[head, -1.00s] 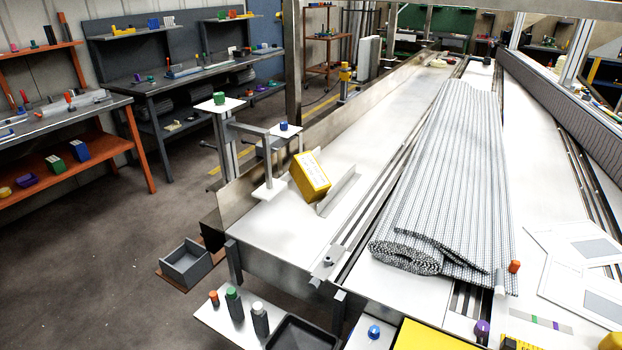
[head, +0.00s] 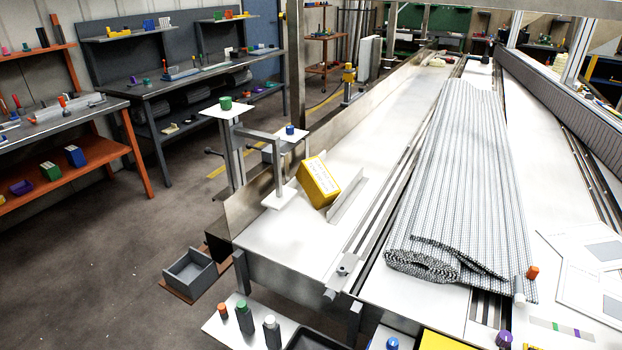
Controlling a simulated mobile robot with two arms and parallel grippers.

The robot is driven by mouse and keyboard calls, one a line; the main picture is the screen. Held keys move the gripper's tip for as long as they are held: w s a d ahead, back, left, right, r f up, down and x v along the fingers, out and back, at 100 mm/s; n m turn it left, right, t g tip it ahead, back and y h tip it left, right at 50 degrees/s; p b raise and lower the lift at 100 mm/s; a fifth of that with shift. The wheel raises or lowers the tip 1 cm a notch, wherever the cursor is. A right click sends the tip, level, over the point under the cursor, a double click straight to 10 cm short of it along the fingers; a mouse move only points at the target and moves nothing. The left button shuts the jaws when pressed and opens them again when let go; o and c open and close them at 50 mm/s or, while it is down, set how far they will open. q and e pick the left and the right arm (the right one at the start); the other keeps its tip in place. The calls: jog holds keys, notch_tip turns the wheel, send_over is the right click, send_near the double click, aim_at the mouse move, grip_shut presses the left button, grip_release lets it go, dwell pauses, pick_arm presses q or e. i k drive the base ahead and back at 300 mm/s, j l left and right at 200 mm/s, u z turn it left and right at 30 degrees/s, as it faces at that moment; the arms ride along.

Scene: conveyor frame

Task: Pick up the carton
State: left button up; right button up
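A yellow carton (head: 318,183) with a pale label on its top face sits tilted on the white conveyor surface in the head view. Its right side is close to an upright metal guide plate (head: 346,195); I cannot tell whether they touch. A white plate (head: 280,199) on a grey post frame stands just left of it. Neither of my grippers is in view.
A rolled grey mesh belt (head: 455,180) lies along the conveyor to the right. A white shelf with several bottles (head: 244,318) is at the front. A grey open bin (head: 190,273) is on the floor at left. The conveyor surface (head: 290,240) before the carton is clear.

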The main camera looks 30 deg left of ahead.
aim_at(314, 178)
jog(key=j+z, duration=0.2)
jog(key=j, duration=0.45)
jog(key=i+j+z, duration=0.1)
jog(key=j+z, duration=0.15)
jog(key=j, duration=0.4)
jog(key=j+z, duration=0.2)
jog(key=j, duration=0.4)
jog(key=k+j+z, duration=0.2)
jog(key=j, duration=0.45)
jog(key=j+z, duration=0.25)
jog(key=j, duration=0.4)
jog(key=k, duration=0.1)
